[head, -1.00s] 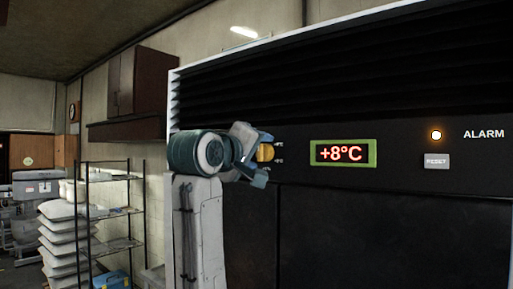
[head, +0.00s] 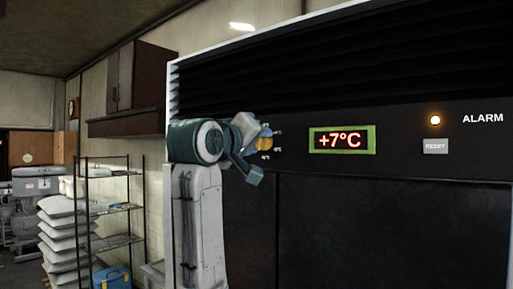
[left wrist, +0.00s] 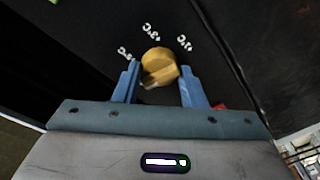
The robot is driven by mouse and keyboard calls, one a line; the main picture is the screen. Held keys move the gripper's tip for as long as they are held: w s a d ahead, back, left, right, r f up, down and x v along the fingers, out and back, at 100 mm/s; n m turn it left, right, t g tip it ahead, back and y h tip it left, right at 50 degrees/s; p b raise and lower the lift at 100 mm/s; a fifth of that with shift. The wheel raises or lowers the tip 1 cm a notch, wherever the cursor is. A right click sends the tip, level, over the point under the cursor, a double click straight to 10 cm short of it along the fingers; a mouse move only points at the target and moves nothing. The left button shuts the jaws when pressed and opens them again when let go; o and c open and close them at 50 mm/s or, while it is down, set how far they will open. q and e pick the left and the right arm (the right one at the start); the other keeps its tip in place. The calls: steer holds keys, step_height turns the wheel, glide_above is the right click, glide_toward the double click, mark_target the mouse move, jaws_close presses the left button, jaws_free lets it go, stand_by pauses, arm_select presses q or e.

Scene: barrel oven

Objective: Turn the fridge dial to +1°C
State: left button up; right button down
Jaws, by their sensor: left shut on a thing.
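The yellow fridge dial (head: 265,140) is on the black fridge panel, with small white temperature marks around it. In the left wrist view the dial (left wrist: 159,64) is between the two blue fingers. My left gripper (head: 260,147) is shut on the dial and tilted, with its fingers above and below it in the head view. The green-framed display (head: 342,140) reads +7°C in red. My right gripper is not in view.
An orange alarm light (head: 435,120) is lit at the right of the panel, above a RESET button (head: 435,146). A metal shelf (head: 118,206) and stacked white sacks (head: 61,231) stand to the left. The panel between dial and display is clear.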

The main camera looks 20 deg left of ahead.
arm_select(q)
steer(key=m+b, duration=0.2)
steer(key=m, duration=0.1)
steer(key=shift+f+m+b, duration=0.15)
steer(key=shift+m+b, duration=0.2)
steer(key=shift+m, duration=0.05)
steer(key=m+h+b, duration=0.1)
steer(key=m+b, duration=0.2)
steer(key=m, duration=0.2)
steer(key=shift+t, duration=0.4)
steer(key=m+h+b, duration=0.1)
steer(key=m+b, duration=0.1)
steer(key=m, duration=0.3)
steer(key=m+h+b, duration=0.1)
steer(key=m, duration=0.3)
steer(key=m+g+b, duration=0.1)
steer(key=m, duration=0.3)
steer(key=shift+a+h, duration=0.1)
steer(key=shift+h, duration=0.3)
steer(key=shift+w+f+m+g+h+p, duration=0.15)
steer(key=shift+m+g, duration=0.35)
steer(key=shift+m, duration=3.2)
steer(key=shift+m+g+h+p, duration=0.25)
steer(key=shift+m+g, duration=0.25)
steer(key=shift+m, duration=3.2)
